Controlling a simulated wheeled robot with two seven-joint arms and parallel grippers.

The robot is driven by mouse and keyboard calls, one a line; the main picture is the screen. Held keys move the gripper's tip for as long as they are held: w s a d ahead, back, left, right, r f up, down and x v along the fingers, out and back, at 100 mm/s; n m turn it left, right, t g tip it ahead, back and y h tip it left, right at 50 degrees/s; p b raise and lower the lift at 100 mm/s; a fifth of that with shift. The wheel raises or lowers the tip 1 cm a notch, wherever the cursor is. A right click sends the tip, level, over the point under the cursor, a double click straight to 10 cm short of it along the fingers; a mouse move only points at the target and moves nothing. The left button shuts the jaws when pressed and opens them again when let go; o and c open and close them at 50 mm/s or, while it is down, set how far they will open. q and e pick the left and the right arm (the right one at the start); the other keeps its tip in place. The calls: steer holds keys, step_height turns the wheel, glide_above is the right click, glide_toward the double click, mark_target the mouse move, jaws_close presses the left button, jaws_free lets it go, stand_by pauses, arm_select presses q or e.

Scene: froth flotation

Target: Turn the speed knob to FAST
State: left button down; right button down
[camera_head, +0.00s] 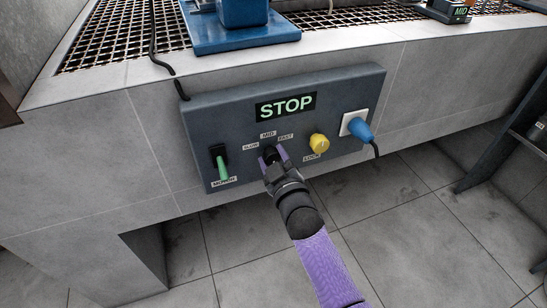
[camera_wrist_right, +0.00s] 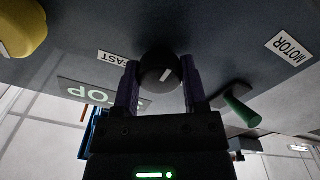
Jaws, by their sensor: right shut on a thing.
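The dark speed knob (camera_wrist_right: 157,66) sits on the grey control panel (camera_head: 225,118), under the SLOW, MID and FAST labels. My right gripper (camera_head: 270,155) reaches up to it from below, and the knob is mostly hidden behind the fingers in the head view. In the right wrist view the two purple fingers of my right gripper (camera_wrist_right: 158,90) are closed on either side of the knob. A short white mark shows on the knob's face; which label it points at I cannot tell. The FAST label (camera_head: 286,137) is just right of the knob. My left gripper is not in view.
The green-handled MOTOR switch (camera_head: 222,165) is left of the knob. The yellow LOCK knob (camera_head: 318,143) and a blue plug (camera_head: 358,129) are to the right. A display (camera_head: 286,107) above reads STOP. A black cable (camera_head: 155,45) hangs at the upper left.

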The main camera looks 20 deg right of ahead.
steer(key=shift+c, duration=0.7)
jaws_free()
